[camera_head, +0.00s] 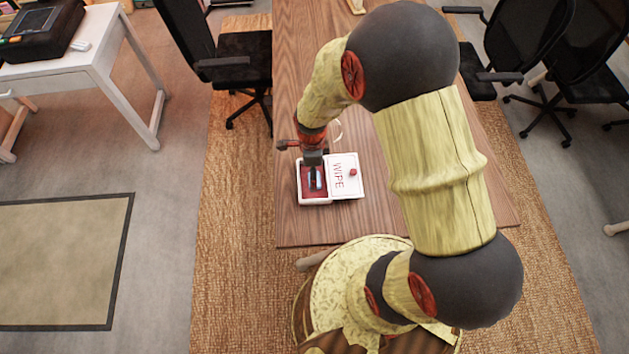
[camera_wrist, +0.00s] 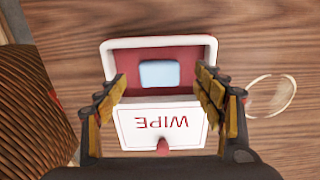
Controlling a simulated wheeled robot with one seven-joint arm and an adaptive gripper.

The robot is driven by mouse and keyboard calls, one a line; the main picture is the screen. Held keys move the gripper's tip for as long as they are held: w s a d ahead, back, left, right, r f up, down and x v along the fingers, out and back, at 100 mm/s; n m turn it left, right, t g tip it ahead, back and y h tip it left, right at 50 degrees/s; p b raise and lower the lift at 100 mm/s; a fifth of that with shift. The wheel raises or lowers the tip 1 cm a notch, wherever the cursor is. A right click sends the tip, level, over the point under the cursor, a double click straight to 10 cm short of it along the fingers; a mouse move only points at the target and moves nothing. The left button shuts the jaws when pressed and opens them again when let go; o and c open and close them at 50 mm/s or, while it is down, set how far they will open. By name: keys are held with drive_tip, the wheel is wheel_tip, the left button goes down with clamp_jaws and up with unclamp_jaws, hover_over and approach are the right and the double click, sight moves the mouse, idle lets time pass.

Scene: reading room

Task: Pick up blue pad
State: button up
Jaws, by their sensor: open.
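The blue pad (camera_wrist: 160,74) is a small light-blue block. It lies in the red-lined compartment of a white box (camera_wrist: 206,45), whose white lid marked "WIPE" (camera_wrist: 160,129) covers the near part in the wrist view. My gripper (camera_wrist: 160,86) is open, its two fingers apart on the left and right of the box. The pad lies between and slightly beyond the fingertips in that view, with nothing held. In the head view, my gripper (camera_head: 314,160) is over the box (camera_head: 314,201), and the pad (camera_head: 314,179) is partly hidden beneath it.
The box stands on a wooden table (camera_head: 400,215) near its front-left part. A clear round glass-like item (camera_wrist: 271,95) stands right of the box in the wrist view. The lid has a red knob (camera_head: 352,171). Black chairs (camera_head: 243,57) flank the table.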

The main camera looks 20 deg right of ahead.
wheel_tip(320, 180, down, 4)
drive_tip(key=shift+r+b, duration=0.15)
drive_tip(key=shift+b, duration=0.35)
drive_tip(key=c, duration=0.3)
drive_tip(key=c, duration=0.6)
